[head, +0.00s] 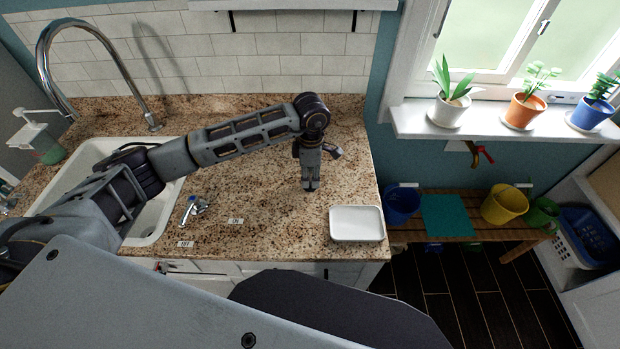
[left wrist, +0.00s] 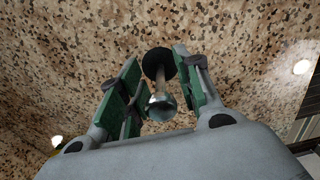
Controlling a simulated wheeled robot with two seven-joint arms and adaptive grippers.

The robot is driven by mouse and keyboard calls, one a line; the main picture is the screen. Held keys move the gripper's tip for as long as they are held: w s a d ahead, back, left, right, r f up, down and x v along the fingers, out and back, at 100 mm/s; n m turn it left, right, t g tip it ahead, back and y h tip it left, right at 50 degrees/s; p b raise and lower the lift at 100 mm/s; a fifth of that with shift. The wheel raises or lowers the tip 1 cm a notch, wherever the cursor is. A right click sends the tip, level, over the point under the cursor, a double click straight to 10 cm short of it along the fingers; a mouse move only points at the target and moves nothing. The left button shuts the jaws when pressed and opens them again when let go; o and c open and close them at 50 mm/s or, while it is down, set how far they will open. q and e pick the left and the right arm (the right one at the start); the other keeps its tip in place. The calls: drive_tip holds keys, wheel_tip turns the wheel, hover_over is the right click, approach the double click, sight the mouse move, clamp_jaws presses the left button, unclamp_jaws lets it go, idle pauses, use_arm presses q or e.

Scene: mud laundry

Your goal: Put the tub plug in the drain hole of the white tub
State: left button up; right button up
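The tub plug (left wrist: 158,62) shows in the left wrist view as a dark disc with a metal stem and flared knob (left wrist: 163,107). My left gripper (left wrist: 158,85) points down with its green-padded fingers apart, on either side of the plug's stem and knob; firm contact is not visible. In the head view my left gripper (head: 310,186) is low over the granite counter, and the plug is not discernible there. The white tub (head: 150,238) is the sink basin at the left, partly covered by my left arm. Its drain hole is hidden. My right gripper is not in view.
A white tray (head: 357,224) sits near the counter's front right corner. A small metallic and blue item (head: 194,208) lies between the tub and gripper. A tall curved faucet (head: 98,52) stands behind the tub. A bench with buckets (head: 503,204) is at the right.

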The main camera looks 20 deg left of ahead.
use_arm(q)
drive_tip(key=shift+f, duration=0.85)
clamp_jaws()
